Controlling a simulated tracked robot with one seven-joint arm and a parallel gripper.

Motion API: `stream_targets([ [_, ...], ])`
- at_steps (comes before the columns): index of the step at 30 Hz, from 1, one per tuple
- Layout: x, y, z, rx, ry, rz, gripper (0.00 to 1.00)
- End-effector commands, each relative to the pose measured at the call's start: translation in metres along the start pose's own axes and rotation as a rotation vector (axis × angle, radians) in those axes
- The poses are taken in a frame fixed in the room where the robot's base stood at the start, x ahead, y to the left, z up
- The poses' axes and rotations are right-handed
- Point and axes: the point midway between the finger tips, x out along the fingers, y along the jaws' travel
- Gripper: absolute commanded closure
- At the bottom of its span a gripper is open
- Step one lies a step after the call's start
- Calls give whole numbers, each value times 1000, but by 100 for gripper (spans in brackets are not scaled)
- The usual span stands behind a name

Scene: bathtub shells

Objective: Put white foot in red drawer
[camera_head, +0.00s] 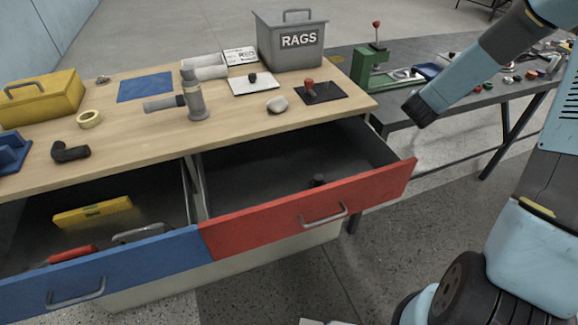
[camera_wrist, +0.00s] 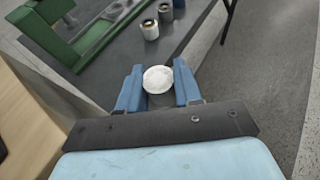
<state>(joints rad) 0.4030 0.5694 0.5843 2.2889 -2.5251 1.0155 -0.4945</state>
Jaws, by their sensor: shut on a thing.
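A white round-topped piece, which I take to be the white foot (camera_wrist: 157,77), is pinched between the blue fingers of my gripper (camera_wrist: 159,88) in the wrist view. In the head view the dark end of my arm (camera_head: 419,109) hangs to the right of the red drawer, higher than its rim; the fingers and the foot cannot be made out there. The red drawer (camera_head: 270,219) is pulled open below the wooden table top. A small dark knob-like thing (camera_head: 317,181) lies inside near its front; the rest of the visible floor is bare.
The blue drawer (camera_head: 130,262) beside it is open and holds a yellow level (camera_head: 92,212) and other tools. A grey RAGS bin (camera_head: 290,45), a black plate with a red knob (camera_head: 320,93) and a grey stone-like lump (camera_head: 277,104) stand on the wooden table (camera_head: 230,115). A grey bench (camera_head: 398,116) stands right.

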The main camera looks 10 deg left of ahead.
Motion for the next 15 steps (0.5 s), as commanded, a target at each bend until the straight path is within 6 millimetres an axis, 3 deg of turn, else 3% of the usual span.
stream_targets([
  [15, -17, 44, -14, 3, 5, -7, 97],
])
